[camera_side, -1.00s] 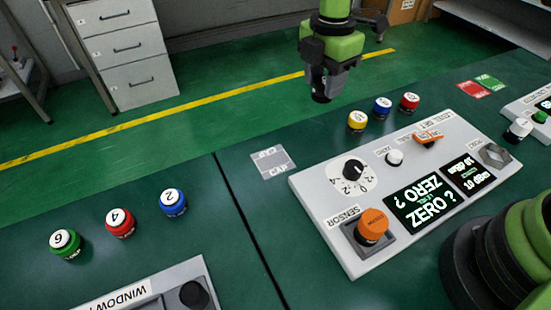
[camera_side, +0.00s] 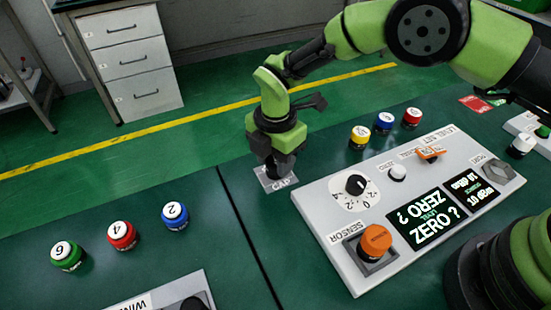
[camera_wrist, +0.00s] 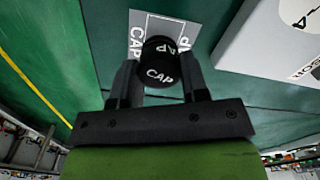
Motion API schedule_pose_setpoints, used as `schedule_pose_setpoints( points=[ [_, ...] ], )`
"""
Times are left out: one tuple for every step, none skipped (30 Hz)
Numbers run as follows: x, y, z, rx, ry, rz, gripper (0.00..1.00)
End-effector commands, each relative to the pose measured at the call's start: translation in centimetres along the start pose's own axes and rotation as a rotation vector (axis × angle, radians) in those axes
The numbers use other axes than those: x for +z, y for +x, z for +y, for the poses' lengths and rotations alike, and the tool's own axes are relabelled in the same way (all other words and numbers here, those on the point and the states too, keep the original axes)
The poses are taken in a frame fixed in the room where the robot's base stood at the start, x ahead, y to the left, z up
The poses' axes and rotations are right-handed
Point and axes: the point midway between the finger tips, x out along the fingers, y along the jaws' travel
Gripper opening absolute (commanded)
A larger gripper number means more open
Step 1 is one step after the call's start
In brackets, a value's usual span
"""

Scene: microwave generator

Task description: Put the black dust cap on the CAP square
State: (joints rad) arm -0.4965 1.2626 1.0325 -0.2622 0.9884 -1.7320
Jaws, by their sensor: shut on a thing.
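The black dust cap (camera_wrist: 161,66), with white CAP lettering, is between the fingers of my gripper (camera_wrist: 158,85) in the wrist view. My gripper is shut on it. In the side view my gripper (camera_side: 275,172) points down over the grey CAP square (camera_side: 266,182), left of the instrument panel. The CAP square also shows in the wrist view (camera_wrist: 137,19), behind the cap and partly hidden by it. The cap is low over the square; I cannot tell whether it touches it.
The panel (camera_side: 318,212) with knob, screens and orange sensor cap (camera_side: 375,241) stands to the right. Yellow (camera_side: 360,137), blue and red caps stand behind it. Green, red and blue numbered caps (camera_side: 122,236) stand on the left. Table around the square's left side is clear.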

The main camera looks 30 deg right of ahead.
Motion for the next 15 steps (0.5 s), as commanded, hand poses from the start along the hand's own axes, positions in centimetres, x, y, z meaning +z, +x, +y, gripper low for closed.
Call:
schedule_pose_setpoints(
  points=[
    [0.01, 0.46, -0.03, -0.001, 0.001, 0.000, 0.19],
    [0.01, 0.59, -0.02, 0.000, 0.001, 0.000, 0.19],
    [0.01, 0.67, -0.01, 0.000, 0.001, 0.000, 0.19],
    [0.01, 0.67, 0.00, 0.001, 0.001, 0.000, 0.19],
    [0.01, 0.65, 0.01, 0.001, 0.001, 0.000, 0.19],
    [0.02, 0.63, 0.01, 0.001, 0.001, 0.000, 0.19],
    [0.02, 0.62, 0.01, 0.001, 0.001, 0.000, 0.19],
    [0.02, 0.61, 0.01, 0.001, 0.001, 0.000, 0.19],
    [0.02, 0.62, 0.01, 0.001, 0.001, 0.000, 0.19],
    [0.02, 0.65, 0.00, 0.001, 0.000, 0.000, 0.19],
    [0.02, 0.73, 0.00, 0.001, 0.000, 0.000, 0.19],
    [0.02, 0.86, 0.00, 0.000, 0.000, 0.000, 0.19],
    [0.02, 0.96, 0.00, 0.001, 0.000, 0.000, 0.19],
    [0.02, 0.90, 0.02, 0.001, 0.000, 0.000, 0.48],
    [0.02, 0.88, 0.02, 0.001, 0.000, 0.000, 0.57]
  ],
)
